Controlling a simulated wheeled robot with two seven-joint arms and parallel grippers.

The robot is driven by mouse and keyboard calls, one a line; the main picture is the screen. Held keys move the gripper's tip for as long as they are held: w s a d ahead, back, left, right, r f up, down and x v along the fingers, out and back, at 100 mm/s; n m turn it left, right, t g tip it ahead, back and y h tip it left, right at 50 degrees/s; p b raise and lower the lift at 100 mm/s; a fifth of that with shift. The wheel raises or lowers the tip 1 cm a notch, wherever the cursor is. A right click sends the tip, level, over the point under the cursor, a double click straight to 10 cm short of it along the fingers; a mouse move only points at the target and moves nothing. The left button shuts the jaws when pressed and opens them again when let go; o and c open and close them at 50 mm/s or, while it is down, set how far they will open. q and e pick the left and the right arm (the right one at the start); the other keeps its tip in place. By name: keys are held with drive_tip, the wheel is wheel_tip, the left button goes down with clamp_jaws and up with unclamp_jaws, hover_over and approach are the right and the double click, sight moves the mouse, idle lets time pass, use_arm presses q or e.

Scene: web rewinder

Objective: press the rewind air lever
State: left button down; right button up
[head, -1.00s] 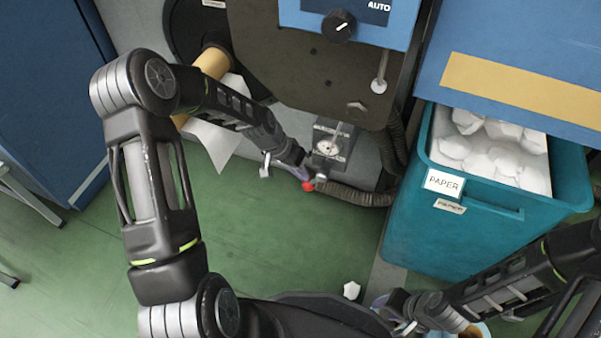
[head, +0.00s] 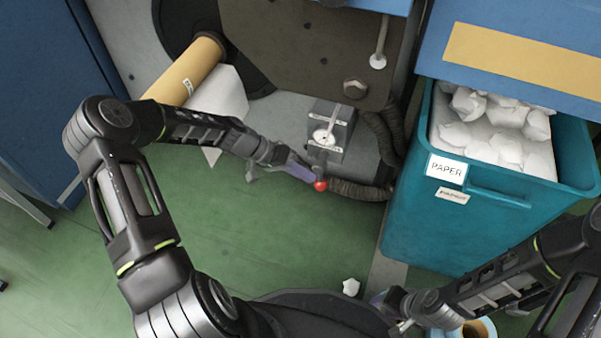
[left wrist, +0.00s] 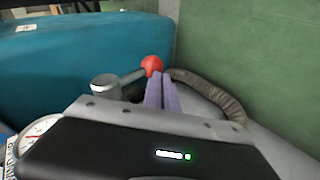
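The air lever's red ball knob (head: 321,185) is below the grey box with a round gauge (head: 330,130) on the machine's lower front. In the left wrist view the red knob (left wrist: 151,65) is just beyond my fingertips, on a short rod beside a grey cylinder. My left gripper (head: 309,176) has its purple fingers side by side, shut with nothing visible between them. The fingertips are at the knob; whether they touch it is unclear. My right gripper (head: 378,299) is low in the head view, away from the lever; its opening is unclear.
A ribbed hose (head: 358,190) runs right beside the knob. A teal bin (head: 430,225) of crumpled paper stands to the right. A yellow-brown roll (head: 187,68) with hanging white web is at upper left.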

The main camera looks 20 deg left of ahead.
use_arm(q)
drive_tip(key=shift+d+f, duration=0.3)
drive_tip(key=shift+d, duration=0.4)
drive_tip(key=shift+d+f, duration=0.3)
drive_tip(key=shift+d, duration=0.35)
drive_tip(key=shift+r, duration=0.1)
drive_tip(key=p+v, duration=0.3)
drive_tip(key=v, duration=0.4)
drive_tip(key=shift+a+r, duration=0.15)
drive_tip(key=shift+a, duration=0.1)
